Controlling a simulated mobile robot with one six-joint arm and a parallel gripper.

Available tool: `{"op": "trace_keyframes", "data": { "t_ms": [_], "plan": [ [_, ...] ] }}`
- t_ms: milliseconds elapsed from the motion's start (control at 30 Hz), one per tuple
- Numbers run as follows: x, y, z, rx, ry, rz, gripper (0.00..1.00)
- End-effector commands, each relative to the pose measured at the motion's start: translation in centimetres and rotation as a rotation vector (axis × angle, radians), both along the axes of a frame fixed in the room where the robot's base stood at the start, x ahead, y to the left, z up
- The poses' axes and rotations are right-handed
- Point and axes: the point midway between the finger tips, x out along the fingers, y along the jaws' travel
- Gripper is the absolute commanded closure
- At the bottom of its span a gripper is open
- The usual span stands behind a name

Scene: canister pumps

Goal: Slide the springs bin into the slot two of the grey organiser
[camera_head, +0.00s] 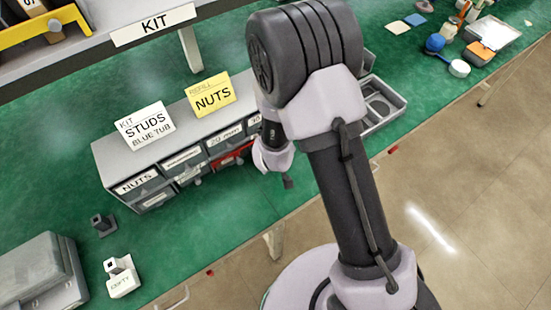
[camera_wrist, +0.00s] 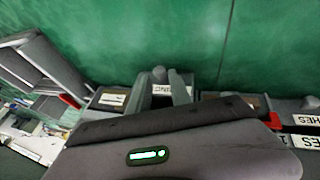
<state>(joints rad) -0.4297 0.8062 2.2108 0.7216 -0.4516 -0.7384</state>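The grey organiser (camera_head: 110,160) stands on the green bench in the head view, with small labelled drawers along its front. One label reads NUTS, one reads 20 mm, and one front is red (camera_head: 232,160). My gripper (camera_head: 287,182) is just in front of the organiser's right part, partly hidden by my arm. In the wrist view, the gripper (camera_wrist: 165,88) shows two grey prongs beside a small grey bin (camera_wrist: 152,90) with a partly covered white label. I cannot read enough to tell whether this is the springs bin. The fingertip gap and any grip are unclear. Slot two is not identifiable.
STUDS (camera_head: 146,125) and NUTS (camera_head: 210,95) cards stand on the organiser. A grey tray (camera_head: 397,108) is right of it. A small block (camera_head: 104,224), a white EMPTY piece (camera_head: 121,277) and a grey case (camera_head: 40,270) lie front left. Green bench between is clear.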

Motion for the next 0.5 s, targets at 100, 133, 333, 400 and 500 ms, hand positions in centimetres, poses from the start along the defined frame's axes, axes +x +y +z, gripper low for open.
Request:
{"op": "trace_keyframes", "data": {
  "t_ms": [100, 133, 333, 400, 500],
  "plan": [
    [0.9, 0.0, -1.9, 0.0, 0.0, -0.001, 0.75],
    [1.1, 0.0, -2.2, 0.0, 0.0, -0.001, 0.75],
    [1.7, -0.1, -3.2, 0.0, 0.0, -0.001, 0.75],
    [1.8, -0.1, -3.3, 0.0, 0.0, 0.0, 0.75],
    [1.8, -0.1, -3.2, 0.0, 0.0, 0.0, 0.75]
  ]
}}
